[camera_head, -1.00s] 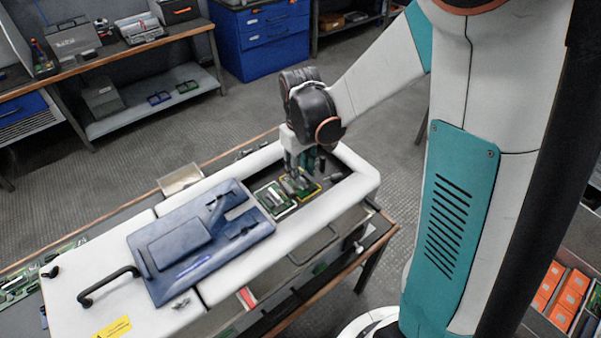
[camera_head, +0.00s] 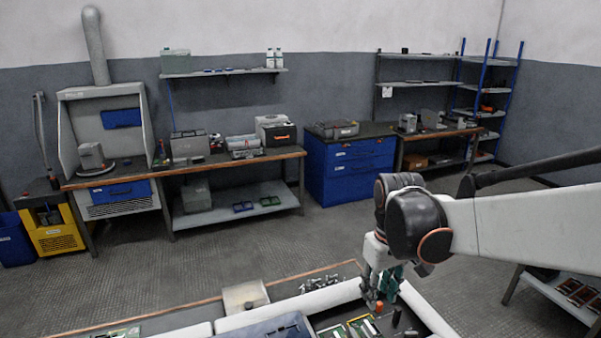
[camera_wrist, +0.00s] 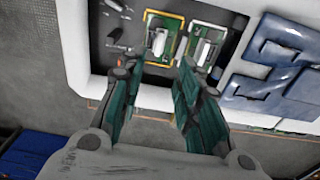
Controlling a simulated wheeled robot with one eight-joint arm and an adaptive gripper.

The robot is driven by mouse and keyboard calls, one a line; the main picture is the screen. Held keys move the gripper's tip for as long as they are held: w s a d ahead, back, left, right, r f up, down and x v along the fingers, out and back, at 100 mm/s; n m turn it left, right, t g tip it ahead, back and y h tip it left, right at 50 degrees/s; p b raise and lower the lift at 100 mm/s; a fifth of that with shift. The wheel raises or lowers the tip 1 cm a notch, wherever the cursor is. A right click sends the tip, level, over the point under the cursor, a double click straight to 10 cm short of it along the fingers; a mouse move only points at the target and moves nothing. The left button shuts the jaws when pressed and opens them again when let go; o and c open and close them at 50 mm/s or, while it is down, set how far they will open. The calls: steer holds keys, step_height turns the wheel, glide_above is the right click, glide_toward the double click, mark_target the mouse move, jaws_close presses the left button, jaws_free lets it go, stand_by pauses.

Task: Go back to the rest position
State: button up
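My gripper (camera_wrist: 158,70) has its two teal fingers spread apart, with nothing held between them in the wrist view. It points down over the open bay of the white housing (camera_wrist: 85,60). A yellow-framed green board (camera_wrist: 163,42) with a pale component on it lies just beyond the fingertips. A second, white-framed board (camera_wrist: 205,45) lies to its right. In the head view my gripper (camera_head: 375,300) hangs over the bay at the bottom, and the lower part of the housing is cut off.
A blue cover panel (camera_wrist: 275,60) lies on the housing beside the bay; its edge also shows in the head view (camera_head: 275,330). A small pale tray (camera_head: 245,297) sits behind the housing. Workbenches (camera_head: 230,158) and a blue cabinet (camera_head: 348,168) line the back wall. Open floor lies between.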

steer(key=shift+s+f+m+t+b, duration=0.55)
steer(key=shift+s+t+b, duration=0.7)
steer(key=shift+s, duration=1.05)
steer(key=shift+s+f+m+t+b, duration=0.6)
steer(key=shift+s+t+b, duration=0.35)
steer(key=shift+s+b, duration=1)
steer(key=shift+s+f+m+t+b, duration=0.55)
steer(key=shift+s+t+b, duration=0.45)
steer(key=shift+s, duration=1.7)
steer(key=shift+a, duration=0.1)
